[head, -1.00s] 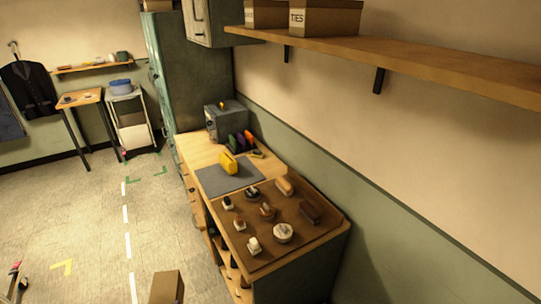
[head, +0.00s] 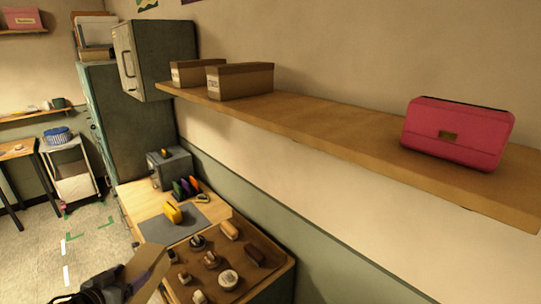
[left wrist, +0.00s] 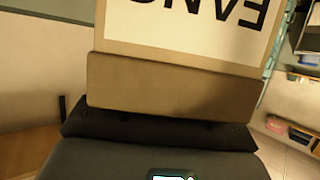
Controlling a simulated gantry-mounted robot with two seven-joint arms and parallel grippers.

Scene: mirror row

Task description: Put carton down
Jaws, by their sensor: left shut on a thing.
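The brown carton (head: 150,270) is at the bottom left of the head view, tilted and held in the air in front of the workbench. My left gripper (head: 117,284) is shut on it, with the fingertips partly hidden. In the left wrist view the carton (left wrist: 170,85) fills the upper middle, with a white label of large upside-down black letters, cut off by the frame. The dark gripper parts (left wrist: 155,137) lie against its near edge. My right gripper is not in view.
A wooden wall shelf (head: 330,135) holds two brown boxes (head: 240,82) at its left and a pink case (head: 458,132) at its right. The shelf between them is clear. Below, a workbench carries a brown tray (head: 262,284) of brushes and tins, and a grey mat (head: 160,232).

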